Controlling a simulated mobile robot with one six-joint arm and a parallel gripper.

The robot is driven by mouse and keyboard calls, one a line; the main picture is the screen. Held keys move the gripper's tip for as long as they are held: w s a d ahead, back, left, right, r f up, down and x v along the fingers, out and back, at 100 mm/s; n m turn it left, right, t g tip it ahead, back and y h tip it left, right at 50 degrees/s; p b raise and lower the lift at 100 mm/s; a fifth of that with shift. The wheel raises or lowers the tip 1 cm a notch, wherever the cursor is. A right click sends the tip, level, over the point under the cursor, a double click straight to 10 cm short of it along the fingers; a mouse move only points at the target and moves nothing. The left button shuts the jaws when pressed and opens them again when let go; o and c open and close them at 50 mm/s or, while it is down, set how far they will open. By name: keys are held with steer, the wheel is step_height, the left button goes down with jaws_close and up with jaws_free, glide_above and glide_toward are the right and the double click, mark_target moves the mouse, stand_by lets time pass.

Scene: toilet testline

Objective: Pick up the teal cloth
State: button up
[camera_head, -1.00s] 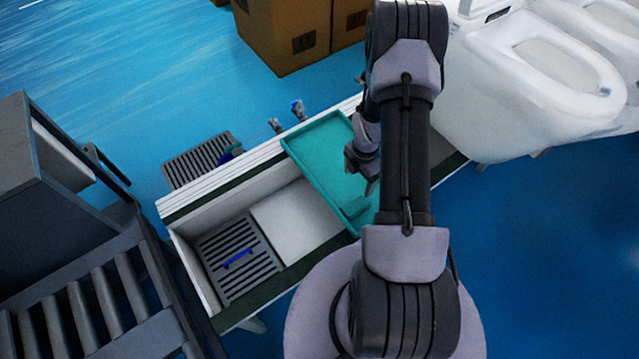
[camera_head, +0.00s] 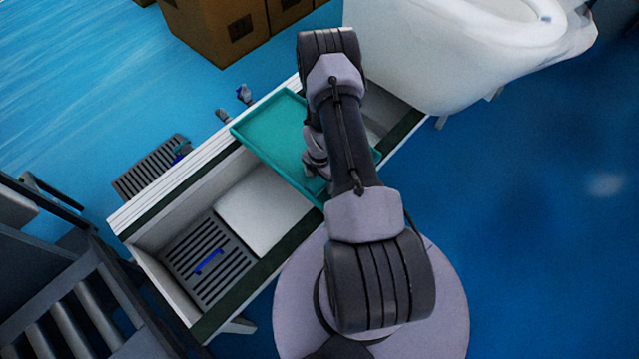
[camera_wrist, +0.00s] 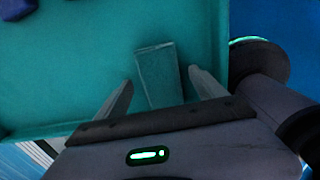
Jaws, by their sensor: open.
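The teal cloth (camera_wrist: 158,70) shows in the wrist view as a narrow folded strip lying on the floor of a teal tray (camera_wrist: 60,85). My gripper (camera_wrist: 160,84) is open, with one finger on each side of the cloth's near part. I cannot tell whether the fingers touch it or how high they are above the tray. In the head view the teal tray (camera_head: 262,132) lies across the long white bench, and my gripper (camera_head: 318,168) is over its right part. The cloth is hidden behind my arm there.
The white bench (camera_head: 165,190) holds a pale panel (camera_head: 265,210) and a grey grate with a blue item (camera_head: 208,262). A white toilet (camera_head: 430,60) stands close behind on the right. Cardboard boxes (camera_head: 215,30) stand at the back. Dark blue objects (camera_wrist: 45,8) lie at the tray's far end.

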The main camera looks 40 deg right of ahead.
steer(key=shift+r, duration=0.1)
steer(key=c, duration=1.4)
steer(key=shift+r, duration=0.2)
steer(key=shift+c, duration=0.2)
step_height(320, 180, up, 4)
steer(key=shift+s+f+p, duration=0.1)
steer(key=shift+f+p, duration=0.05)
steer(key=shift+p, duration=1)
steer(key=s+d+p, duration=0.1)
steer(key=s+d, duration=0.1)
steer(key=s, duration=0.5)
steer(key=s+d+p, duration=0.1)
steer(key=s+d, duration=0.2)
steer(key=s, duration=0.5)
steer(key=shift+r+p, duration=0.3)
steer(key=shift+r, duration=0.1)
